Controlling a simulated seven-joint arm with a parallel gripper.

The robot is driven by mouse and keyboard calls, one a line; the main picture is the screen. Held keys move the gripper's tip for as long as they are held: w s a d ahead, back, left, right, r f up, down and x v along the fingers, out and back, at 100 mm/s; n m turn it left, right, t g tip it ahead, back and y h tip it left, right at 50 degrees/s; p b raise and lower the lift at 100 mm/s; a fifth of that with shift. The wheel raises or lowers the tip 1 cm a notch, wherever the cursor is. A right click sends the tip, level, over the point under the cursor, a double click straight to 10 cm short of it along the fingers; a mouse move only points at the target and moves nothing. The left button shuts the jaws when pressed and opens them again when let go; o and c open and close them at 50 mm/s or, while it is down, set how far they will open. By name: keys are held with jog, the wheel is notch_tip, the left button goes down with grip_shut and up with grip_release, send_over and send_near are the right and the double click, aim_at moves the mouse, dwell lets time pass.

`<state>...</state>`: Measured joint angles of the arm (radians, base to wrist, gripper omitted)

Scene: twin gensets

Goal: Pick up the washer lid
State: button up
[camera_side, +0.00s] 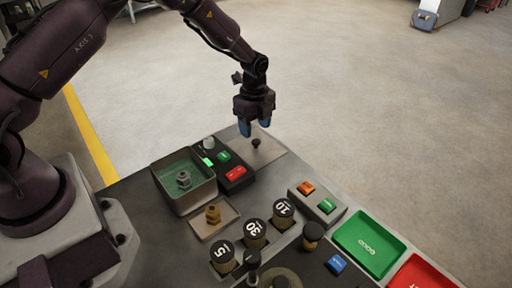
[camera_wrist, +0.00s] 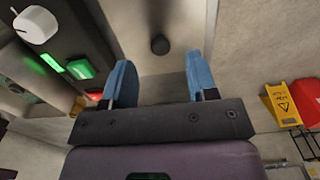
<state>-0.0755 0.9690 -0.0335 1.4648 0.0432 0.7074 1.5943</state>
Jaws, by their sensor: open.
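The washer lid (camera_side: 268,152) looks like a flat grey-beige plate with a small black knob (camera_side: 256,143) on it. It lies at the back corner of the bench, right of the control box. In the wrist view the lid (camera_wrist: 150,88) shows between my fingers, its dark knob (camera_wrist: 159,45) a little beyond the fingertips. My gripper (camera_side: 255,129) points down just above the knob, its blue fingers open and empty. The wrist view shows the gripper (camera_wrist: 158,65) with the knob roughly centred in the gap. An open tank (camera_side: 170,199) with greenish liquid and a metal fitting stands left of the control box.
The control box (camera_side: 238,182) with a white dial (camera_side: 208,142) and lit green and red buttons stands close left of the lid. A tray (camera_side: 203,232) with a brass fitting, several marked weights, and green (camera_side: 352,249) and red (camera_side: 402,282) trays lie nearer. Open floor lies behind.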

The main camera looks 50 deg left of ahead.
aim_at(256, 141)
jog(key=f, duration=0.4)
jog(key=shift+d+f, duration=0.25)
jog(key=shift+c, duration=0.2)
grip_shut()
